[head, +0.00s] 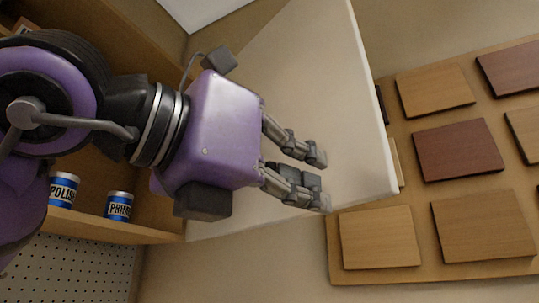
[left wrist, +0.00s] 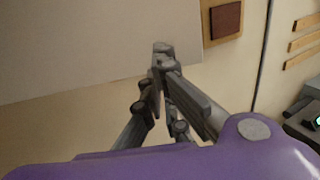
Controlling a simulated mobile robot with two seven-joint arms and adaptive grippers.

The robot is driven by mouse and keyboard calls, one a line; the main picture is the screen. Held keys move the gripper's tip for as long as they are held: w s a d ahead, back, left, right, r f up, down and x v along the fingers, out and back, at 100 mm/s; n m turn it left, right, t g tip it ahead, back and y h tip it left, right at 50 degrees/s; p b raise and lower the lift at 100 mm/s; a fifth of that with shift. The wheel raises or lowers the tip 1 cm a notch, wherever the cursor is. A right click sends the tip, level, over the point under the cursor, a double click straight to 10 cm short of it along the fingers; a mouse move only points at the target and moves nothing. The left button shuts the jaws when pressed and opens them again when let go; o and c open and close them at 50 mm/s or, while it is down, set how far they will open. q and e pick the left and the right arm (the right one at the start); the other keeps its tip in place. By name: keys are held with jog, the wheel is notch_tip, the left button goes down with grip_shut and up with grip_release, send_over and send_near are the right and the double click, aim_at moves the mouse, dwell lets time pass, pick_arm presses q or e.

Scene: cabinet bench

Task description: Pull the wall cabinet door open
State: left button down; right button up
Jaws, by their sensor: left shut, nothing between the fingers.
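The wall cabinet door (head: 300,90) is a plain cream panel. It stands open, swung out to the right of the cabinet, whose wooden inside (head: 155,215) shows. My left gripper (head: 319,180) is in front of the door's face, with its fingertips toward the free edge on the right. Its fingers are shut with nothing between them. In the left wrist view the shut fingertips (left wrist: 163,52) overlap the lower part of the pale door panel (left wrist: 80,45). I cannot tell whether they touch it. No door handle shows. My right gripper is out of view.
A blue POLISH can (head: 63,190) and a blue PRIMER can (head: 118,205) stand on the cabinet shelf (head: 105,226). A pegboard (head: 70,270) is below. A board of wood samples (head: 335,255) hangs on the wall right of the door.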

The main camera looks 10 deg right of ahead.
aim_at(343, 192)
pick_arm(q)
jog(key=x, duration=0.3)
jog(key=shift+w+d+p, duration=0.1)
jog(key=shift+w+p, duration=0.05)
jog(key=shift+p, duration=0.15)
jog(key=shift+w+d, duration=0.15)
jog(key=shift+d, duration=0.05)
jog(key=w+a+p+x, duration=0.1)
jog(key=p+x, duration=0.1)
jog(key=x, duration=1.5)
jog(key=shift+w, duration=0.4)
jog(key=shift+a+f, duration=0.1)
